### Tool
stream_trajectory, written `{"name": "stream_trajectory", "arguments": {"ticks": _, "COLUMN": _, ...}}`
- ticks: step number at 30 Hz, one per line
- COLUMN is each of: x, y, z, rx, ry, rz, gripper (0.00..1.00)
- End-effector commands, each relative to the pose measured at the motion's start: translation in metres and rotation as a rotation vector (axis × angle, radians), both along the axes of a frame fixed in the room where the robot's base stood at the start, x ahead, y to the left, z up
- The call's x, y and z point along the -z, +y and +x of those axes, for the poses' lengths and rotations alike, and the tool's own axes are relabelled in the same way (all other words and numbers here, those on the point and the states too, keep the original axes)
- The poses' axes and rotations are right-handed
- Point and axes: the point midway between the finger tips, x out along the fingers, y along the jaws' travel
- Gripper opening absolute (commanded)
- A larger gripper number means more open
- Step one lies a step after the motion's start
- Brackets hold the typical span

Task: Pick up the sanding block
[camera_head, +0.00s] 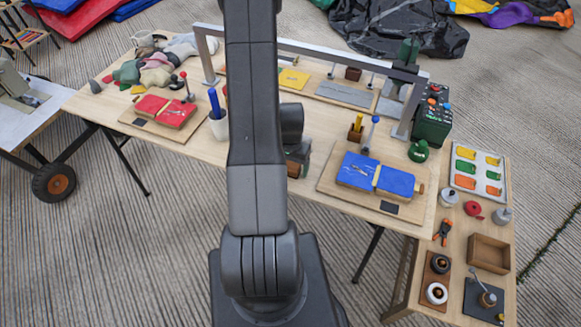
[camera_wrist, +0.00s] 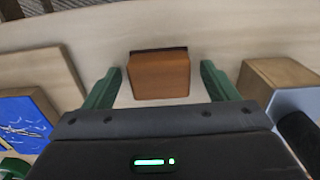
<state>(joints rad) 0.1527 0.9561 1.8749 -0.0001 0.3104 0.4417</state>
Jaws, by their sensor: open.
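The sanding block, a brown-orange wooden block with a dark strip along its far edge (camera_wrist: 160,78), lies on the pale wooden table in the wrist view. My gripper (camera_wrist: 161,69) has two green fingers, spread apart on the left and right of the block. There is a gap on each side, and the block is not gripped. In the head view my arm hides much of this spot; a small brown patch of the block (camera_head: 293,170) shows beside it, below my gripper (camera_head: 299,153), near the table's front edge.
A board with blue pads (camera_head: 374,176) lies to the right in the head view. A white cup with a blue-handled tool (camera_head: 218,126) stands to the left. In the wrist view, a wooden-topped item (camera_wrist: 279,75) sits close to the right finger. A grey frame (camera_head: 330,52) spans the table.

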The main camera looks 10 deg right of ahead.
Motion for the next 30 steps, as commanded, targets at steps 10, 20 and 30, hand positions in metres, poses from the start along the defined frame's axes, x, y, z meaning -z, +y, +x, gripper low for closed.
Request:
{"name": "stream_trajectory", "arguments": {"ticks": 10, "x": 0.001, "y": 0.0, "z": 0.0, "rx": 0.0, "ry": 0.0, "rz": 0.0, "gripper": 0.62}}
{"name": "stream_trajectory", "arguments": {"ticks": 20, "x": 0.001, "y": 0.0, "z": 0.0, "rx": 0.0, "ry": 0.0, "rz": 0.0, "gripper": 0.32}}
{"name": "stream_trajectory", "arguments": {"ticks": 30, "x": -0.011, "y": 0.0, "z": 0.001, "rx": 0.0, "ry": -0.002, "rz": 0.0, "gripper": 0.32}}
